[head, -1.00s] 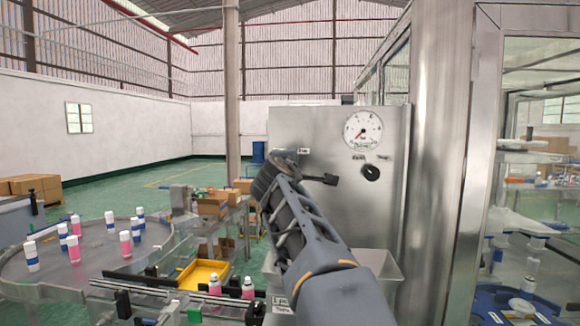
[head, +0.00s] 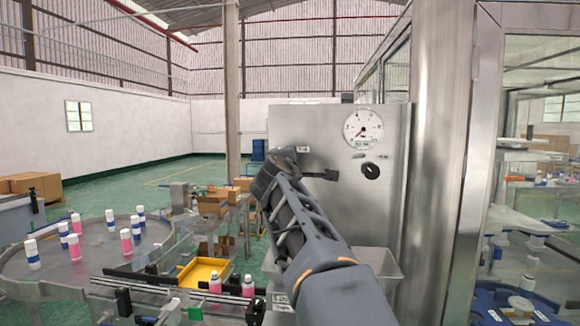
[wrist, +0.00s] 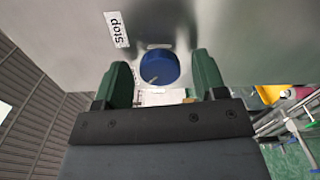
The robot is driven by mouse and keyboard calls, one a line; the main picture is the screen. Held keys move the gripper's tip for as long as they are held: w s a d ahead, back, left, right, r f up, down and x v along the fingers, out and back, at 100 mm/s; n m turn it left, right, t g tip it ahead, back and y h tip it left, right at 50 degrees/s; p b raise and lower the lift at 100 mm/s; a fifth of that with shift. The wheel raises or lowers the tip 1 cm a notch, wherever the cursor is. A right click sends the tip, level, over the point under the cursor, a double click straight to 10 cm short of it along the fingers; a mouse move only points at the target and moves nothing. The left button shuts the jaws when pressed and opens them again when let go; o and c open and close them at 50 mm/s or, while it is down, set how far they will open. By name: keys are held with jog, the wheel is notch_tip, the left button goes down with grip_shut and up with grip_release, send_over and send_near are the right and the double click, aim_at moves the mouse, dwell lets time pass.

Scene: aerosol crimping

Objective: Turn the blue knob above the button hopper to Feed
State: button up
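The blue knob (wrist: 159,67) is round and sits on a grey metal panel in the wrist view. A short pale mark shows near its lower left edge. A white label reading "Stop" (wrist: 117,29) is at its upper left. My gripper (wrist: 161,60) is open, with one green finger on each side of the knob and a visible gap on both sides. A pale patch below the knob is partly hidden by my gripper; I cannot read a Feed label. In the head view the blue knob is hidden behind my arm.
The metal cabinet (head: 343,225) carries a round gauge (head: 363,130) and a black knob (head: 371,171). A turntable (head: 90,262) with several bottles stands at left, near a yellow tray (head: 203,271). A steel column (head: 437,180) stands at right.

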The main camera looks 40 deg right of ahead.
jog(key=b+v, duration=0.4)
jog(key=v, duration=1)
jog(key=shift+b, duration=0.35)
jog(key=shift+d, duration=0.1)
